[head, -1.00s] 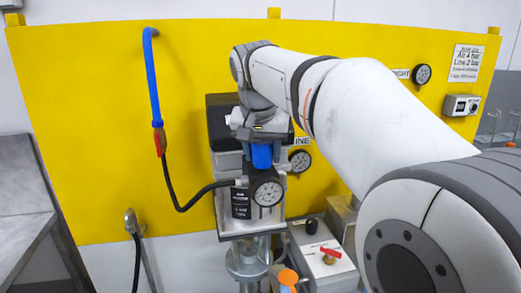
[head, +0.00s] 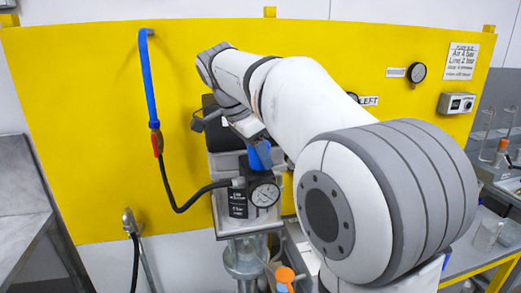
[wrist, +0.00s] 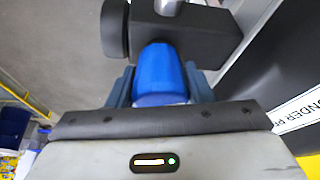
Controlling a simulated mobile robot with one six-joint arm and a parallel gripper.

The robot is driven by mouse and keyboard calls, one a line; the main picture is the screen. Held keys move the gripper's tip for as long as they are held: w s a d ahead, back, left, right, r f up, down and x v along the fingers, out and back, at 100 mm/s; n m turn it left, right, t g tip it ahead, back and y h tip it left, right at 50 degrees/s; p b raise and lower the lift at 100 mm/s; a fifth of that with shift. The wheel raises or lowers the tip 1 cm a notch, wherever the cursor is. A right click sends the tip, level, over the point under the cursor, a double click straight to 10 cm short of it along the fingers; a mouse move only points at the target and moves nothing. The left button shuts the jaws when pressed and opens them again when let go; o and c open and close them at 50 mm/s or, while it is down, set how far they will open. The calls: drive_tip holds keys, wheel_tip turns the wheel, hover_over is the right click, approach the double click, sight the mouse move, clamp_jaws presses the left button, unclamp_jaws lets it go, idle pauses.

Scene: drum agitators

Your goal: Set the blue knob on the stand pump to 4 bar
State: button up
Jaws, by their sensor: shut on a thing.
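The blue knob (head: 260,154) sits on top of the dark regulator of the stand pump (head: 243,233). My gripper (head: 256,146) is over it from above, and my arm partly covers it in the head view. In the wrist view the blue knob (wrist: 160,75) stands between my two fingers, which are shut on its sides. The round gauge (head: 265,195) below the knob faces the head camera. Its needle shows, but the value is too small to read.
A yellow panel (head: 80,120) stands behind. A blue hose with a red valve (head: 157,142) and black hose hangs to the left. An orange-capped part (head: 284,274) stands in front of the pump. A sign (head: 461,61) and small gauge (head: 417,72) are at the right.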

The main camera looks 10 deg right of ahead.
drive_tip(key=shift+m+g+p, duration=0.45)
drive_tip(key=shift+m+g, duration=0.25)
drive_tip(key=shift+m, duration=1.2)
drive_tip(key=o, duration=1)
drive_tip(key=shift+c, duration=0.2)
drive_tip(key=v, duration=0.7)
drive_tip(key=shift+a+r, duration=0.2)
drive_tip(key=shift+r, duration=0.15)
drive_tip(key=shift+f, duration=0.1)
